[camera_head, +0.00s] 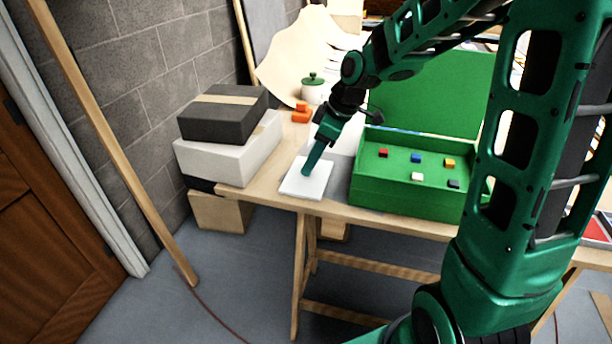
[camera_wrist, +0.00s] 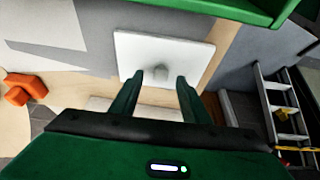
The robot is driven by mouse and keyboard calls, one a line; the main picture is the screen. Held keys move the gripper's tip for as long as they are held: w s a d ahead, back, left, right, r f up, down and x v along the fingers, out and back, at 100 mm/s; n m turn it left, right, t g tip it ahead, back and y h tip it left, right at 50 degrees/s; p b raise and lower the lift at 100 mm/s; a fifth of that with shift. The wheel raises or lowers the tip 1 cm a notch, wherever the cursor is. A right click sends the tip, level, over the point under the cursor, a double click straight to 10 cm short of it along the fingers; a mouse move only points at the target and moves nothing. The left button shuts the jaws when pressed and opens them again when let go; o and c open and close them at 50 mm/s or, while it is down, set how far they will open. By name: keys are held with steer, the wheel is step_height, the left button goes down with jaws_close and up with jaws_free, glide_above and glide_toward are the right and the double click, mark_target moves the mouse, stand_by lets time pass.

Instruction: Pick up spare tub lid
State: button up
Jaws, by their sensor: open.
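The spare tub lid (camera_head: 300,187) looks like a white square plate lying flat near the front left edge of the wooden table. In the wrist view the lid (camera_wrist: 190,50) shows a small pale knob (camera_wrist: 155,69) near its middle. My gripper (camera_head: 306,174) points down over the lid in the head view. In the wrist view my gripper (camera_wrist: 160,78) is open, its two green fingers spread on either side of the knob. Whether the fingers touch the lid cannot be told. The gripper hides part of the lid in the head view.
A green open case (camera_head: 405,199) with small coloured blocks stands right of the lid. A dark box (camera_head: 222,113) on a white box (camera_head: 228,162) stands to the left. Orange blocks (camera_head: 300,115) and a white pot with green lid (camera_head: 313,88) lie behind.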

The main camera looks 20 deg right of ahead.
steer(key=shift+x, duration=0.9)
jaws_close()
